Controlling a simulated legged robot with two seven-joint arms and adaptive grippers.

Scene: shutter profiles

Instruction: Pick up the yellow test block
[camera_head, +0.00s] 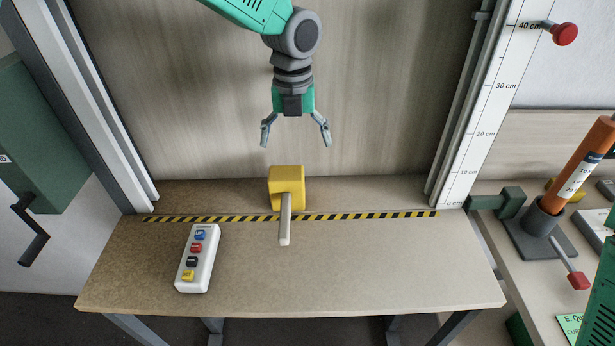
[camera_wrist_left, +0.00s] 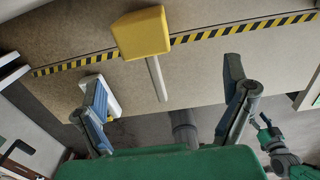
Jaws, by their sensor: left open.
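The yellow test block (camera_head: 287,187) sits on the table at the black-and-yellow striped line, with a pale handle (camera_head: 284,225) pointing toward the front edge. My left gripper (camera_head: 296,136) hangs above and behind the block, fingers spread and empty, apart from it. In the left wrist view the yellow block (camera_wrist_left: 142,33) shows at the top middle with its handle hanging below. The open fingers of my left gripper (camera_wrist_left: 168,108) are below the block in that picture.
A white remote (camera_head: 197,258) with coloured buttons lies left of the handle. A ruler post (camera_head: 487,100) and rail stand at the right. An orange cylinder (camera_head: 578,165) stands in a dark holder (camera_head: 541,220) on the right table. The wooden table (camera_head: 370,265) is clear right of the handle.

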